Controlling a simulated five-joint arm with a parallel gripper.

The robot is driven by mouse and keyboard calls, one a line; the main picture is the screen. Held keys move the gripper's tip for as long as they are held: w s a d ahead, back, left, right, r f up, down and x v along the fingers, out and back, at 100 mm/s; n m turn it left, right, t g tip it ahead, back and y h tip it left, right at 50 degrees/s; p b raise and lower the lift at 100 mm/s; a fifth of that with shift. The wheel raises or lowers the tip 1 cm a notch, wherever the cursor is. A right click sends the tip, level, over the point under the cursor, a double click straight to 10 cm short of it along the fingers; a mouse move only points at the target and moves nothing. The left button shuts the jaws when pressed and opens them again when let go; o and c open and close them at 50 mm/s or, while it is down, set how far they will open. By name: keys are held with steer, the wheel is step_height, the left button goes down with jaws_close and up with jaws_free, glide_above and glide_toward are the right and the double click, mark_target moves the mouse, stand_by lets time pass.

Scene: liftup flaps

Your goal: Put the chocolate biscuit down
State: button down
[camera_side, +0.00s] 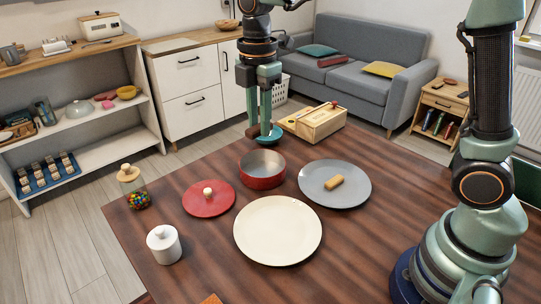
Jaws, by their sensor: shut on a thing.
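My gripper (264,128) points down beyond the red pot, near the far edge of the table. It is shut on a dark brown piece, which looks like the chocolate biscuit (252,131); the fingers hide part of it. A teal rounded shape (266,139) shows at the fingertips; I cannot tell whether it is a dish. The cream plate (278,231) in front is empty.
The red pot (262,180) stands open in the middle. A wooden box (319,124) sits behind, right of my gripper. A red lid (209,203), a white lidded jar (164,246) and a glass jar of coloured sweets (138,200) stand at the left.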

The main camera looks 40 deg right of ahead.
glide_above(277, 230)
steer(key=f, duration=0.1)
step_height(277, 230, down, 20)
steer(key=shift+f, duration=0.1)
stand_by(0.4)
steer(key=shift+f, duration=0.15)
steer(key=c, duration=0.7)
jaws_free()
